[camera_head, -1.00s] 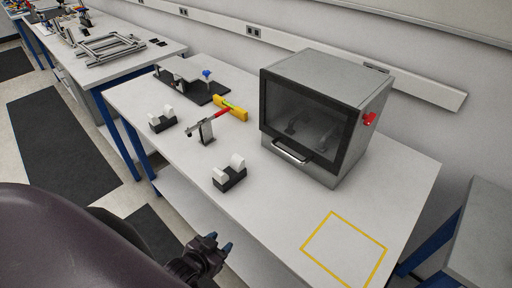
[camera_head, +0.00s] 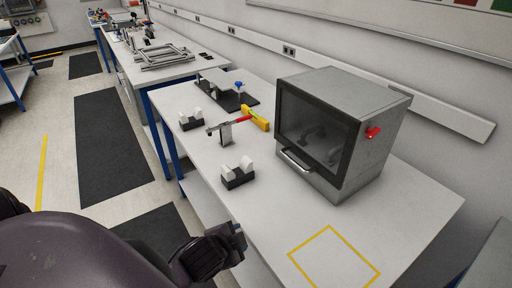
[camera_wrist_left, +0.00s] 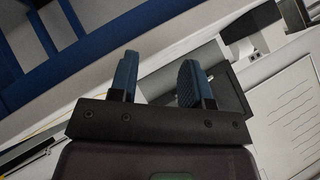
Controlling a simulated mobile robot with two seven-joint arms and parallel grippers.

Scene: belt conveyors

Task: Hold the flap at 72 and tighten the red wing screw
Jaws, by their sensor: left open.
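A red winged part (camera_head: 373,132) sits on the right side wall of a grey box with a dark window (camera_head: 335,135). A red and yellow piece (camera_head: 250,119) meets a small grey upright on the bench. A black base with a grey plate (camera_head: 215,80) and a blue knob (camera_head: 239,86) stands behind it. I cannot tell which part is the flap, and no number 72 is readable. My left gripper (camera_head: 236,238) is at the bench's front edge, apart from these things. In the left wrist view its blue fingers (camera_wrist_left: 158,75) are apart and empty. My right gripper is not seen.
Two black holders with white blocks (camera_head: 237,174) (camera_head: 191,120) stand near the front edge. A yellow outlined square (camera_head: 335,258) marks clear bench at the right. Another bench with metal frames (camera_head: 160,55) stands further back. Open floor lies left of the benches.

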